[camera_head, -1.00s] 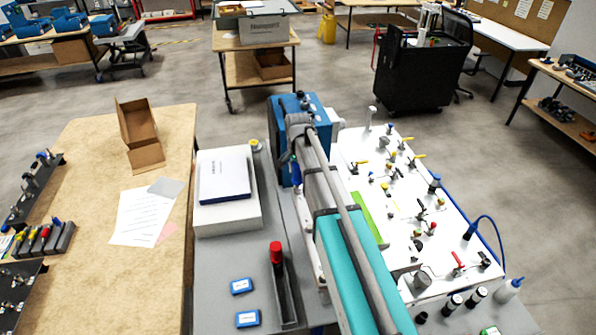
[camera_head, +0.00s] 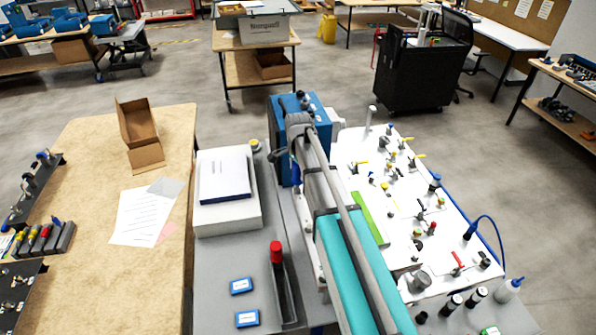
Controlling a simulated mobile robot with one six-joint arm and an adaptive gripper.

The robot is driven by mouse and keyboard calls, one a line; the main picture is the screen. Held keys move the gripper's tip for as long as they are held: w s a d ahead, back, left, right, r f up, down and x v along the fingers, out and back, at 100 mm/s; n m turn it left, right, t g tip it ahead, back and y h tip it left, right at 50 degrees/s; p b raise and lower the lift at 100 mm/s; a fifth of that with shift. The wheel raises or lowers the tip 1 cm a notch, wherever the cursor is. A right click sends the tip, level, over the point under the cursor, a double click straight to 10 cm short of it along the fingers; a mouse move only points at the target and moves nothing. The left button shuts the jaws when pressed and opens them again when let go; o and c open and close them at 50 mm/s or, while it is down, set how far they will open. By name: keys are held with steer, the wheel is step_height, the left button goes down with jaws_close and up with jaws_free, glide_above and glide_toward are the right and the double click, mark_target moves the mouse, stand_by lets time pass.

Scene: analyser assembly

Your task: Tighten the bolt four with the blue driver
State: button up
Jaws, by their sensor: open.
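My arm reaches from the bottom edge up to the blue analyser unit (camera_head: 309,103). My gripper (camera_head: 281,155) is a small dark shape at the arm's far end, beside the unit's left front, mostly hidden by the arm, and it is open. A small blue upright piece (camera_head: 295,171) shows just below it; I cannot tell whether it is the blue driver or part of the unit. Several drivers with coloured handles stand in a dark rack (camera_head: 60,241) on the left wooden table. A red-handled driver (camera_head: 276,253) stands in a grey holder (camera_head: 288,300). Bolt four cannot be made out.
A white box (camera_head: 228,215) with a flat box on it and two blue cases (camera_head: 241,286) lie on the grey bench left of my arm. A white panel (camera_head: 400,235) with several valves and fittings lies to the right. An open cardboard box (camera_head: 137,124) stands on the wooden table (camera_head: 90,190).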

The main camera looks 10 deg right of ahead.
steer(key=shift+c, duration=0.2)
stand_by(0.4)
jaws_close()
steer(key=shift+w+r, duration=0.1)
steer(key=shift+r, duration=0.15)
steer(key=shift+r+p, duration=2.8)
steer(key=shift+p, duration=0.2)
